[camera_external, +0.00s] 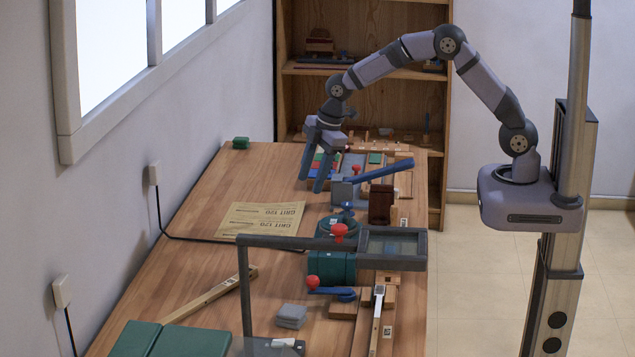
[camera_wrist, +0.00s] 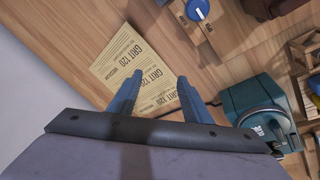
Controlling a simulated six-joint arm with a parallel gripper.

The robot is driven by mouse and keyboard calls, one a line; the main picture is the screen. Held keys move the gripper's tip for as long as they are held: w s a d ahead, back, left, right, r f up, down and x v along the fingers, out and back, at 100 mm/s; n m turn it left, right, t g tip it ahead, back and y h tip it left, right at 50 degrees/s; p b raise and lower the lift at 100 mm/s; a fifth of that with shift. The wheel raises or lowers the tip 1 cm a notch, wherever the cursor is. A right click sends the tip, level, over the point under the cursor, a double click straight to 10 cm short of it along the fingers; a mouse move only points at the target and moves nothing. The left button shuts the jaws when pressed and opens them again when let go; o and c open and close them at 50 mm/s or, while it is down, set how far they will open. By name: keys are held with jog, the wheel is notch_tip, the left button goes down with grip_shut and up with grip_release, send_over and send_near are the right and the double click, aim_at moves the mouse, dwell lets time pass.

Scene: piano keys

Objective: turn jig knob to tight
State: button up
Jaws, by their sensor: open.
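A round blue knob (camera_wrist: 197,9) with a white pointer mark shows at the top edge of the wrist view. It sits on a wooden block (camera_wrist: 180,17) with small dark labels beside it. The labels are too small to read. I cannot pick this knob out with certainty in the external view. My gripper (camera_external: 319,186) hangs over the far part of the bench, fingers pointing down. In the wrist view its two blue-grey fingers (camera_wrist: 155,97) are apart with nothing held between them. The gripper is well away from the knob.
A sandpaper sheet (camera_external: 262,218) lies flat on the wooden bench (camera_external: 205,255). A green machine (camera_wrist: 258,105) stands at right in the wrist view. A long blue lever (camera_external: 385,171), a red knob (camera_external: 339,231) and a grey frame (camera_external: 330,242) rise along the bench's right side.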

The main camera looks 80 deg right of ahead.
aim_at(347, 203)
jog(key=s+d+g, duration=0.1)
jog(key=s, duration=0.2)
jog(key=s+d+g+p, duration=0.1)
jog(key=s+d, duration=0.1)
jog(key=s, duration=0.1)
jog(key=s+d+g+p, duration=0.1)
jog(key=s, duration=0.2)
jog(key=shift+d+f+n, duration=0.1)
jog(key=shift+d+n, duration=0.15)
jog(key=shift+n, duration=0.05)
jog(key=shift+f+p, duration=1.05)
jog(key=shift+f, duration=2.6)
jog(key=c, duration=1.1)
